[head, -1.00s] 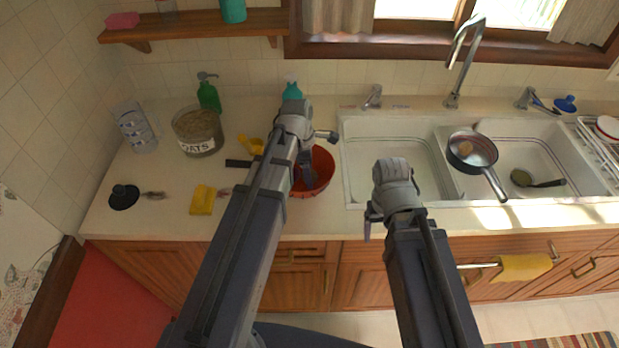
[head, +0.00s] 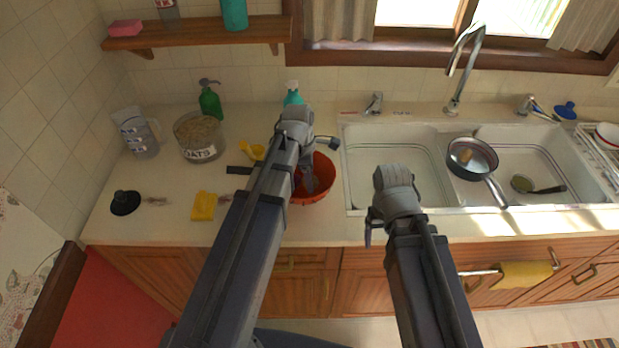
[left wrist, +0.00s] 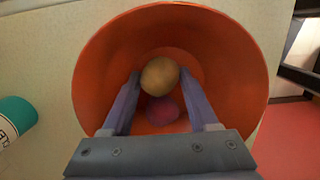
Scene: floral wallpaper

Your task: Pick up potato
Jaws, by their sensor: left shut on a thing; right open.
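The potato (left wrist: 160,76) is a round, yellow-brown lump inside the orange bowl (left wrist: 235,80) in the left wrist view. My left gripper (left wrist: 159,82) reaches down into the bowl, with its two fingers shut on either side of the potato. A dark red round thing (left wrist: 161,111) lies in the bowl beside the potato. In the head view the bowl (head: 325,180) stands on the counter, and my left gripper (head: 308,180) hides part of it; the potato cannot be made out there. My right gripper (head: 372,228) is open and empty, in front of the sink.
The double sink (head: 395,165) is to the right, with a pan (head: 480,165) holding a small brown lump. A shelf (head: 200,32) hangs above.

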